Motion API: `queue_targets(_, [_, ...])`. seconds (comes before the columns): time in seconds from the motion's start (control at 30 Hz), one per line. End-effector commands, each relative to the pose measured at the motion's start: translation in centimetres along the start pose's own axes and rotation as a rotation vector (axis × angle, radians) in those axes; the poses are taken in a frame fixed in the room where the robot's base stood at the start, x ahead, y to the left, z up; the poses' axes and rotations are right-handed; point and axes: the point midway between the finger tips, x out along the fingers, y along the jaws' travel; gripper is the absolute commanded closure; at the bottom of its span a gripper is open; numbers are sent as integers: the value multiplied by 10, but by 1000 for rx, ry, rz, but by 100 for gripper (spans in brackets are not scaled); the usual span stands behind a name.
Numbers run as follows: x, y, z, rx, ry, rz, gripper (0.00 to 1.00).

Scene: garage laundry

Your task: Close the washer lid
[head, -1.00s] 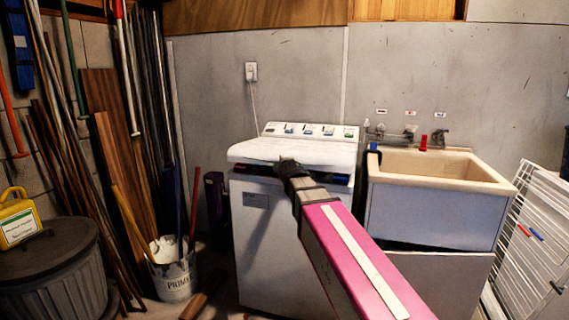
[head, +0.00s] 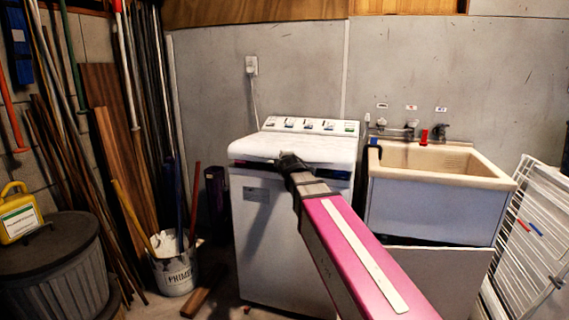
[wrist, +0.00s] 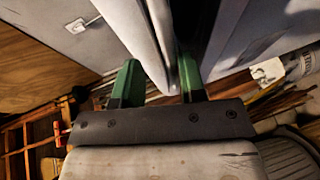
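The white washer (head: 285,250) stands against the wall in the middle of the head view. Its white lid (head: 270,148) lies nearly level over the top, with a dark gap showing under its front edge. My gripper (head: 288,160) is at the lid's front edge, partly covering it. In the wrist view, my gripper's two green fingers (wrist: 160,80) stand apart. A pale panel edge, probably the lid's (wrist: 162,35), runs between and beyond them. Firm contact on both sides is not visible.
A utility sink (head: 440,190) stands close at the washer's right, with a white rack (head: 530,230) beyond it. A primer bucket (head: 175,275) with poles, leaning boards (head: 115,160) and a lidded bin (head: 50,265) are on the left.

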Motion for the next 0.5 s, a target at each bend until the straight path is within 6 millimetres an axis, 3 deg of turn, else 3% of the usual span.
queue_targets(0.5, [-87,-1,1,0,0,0,64])
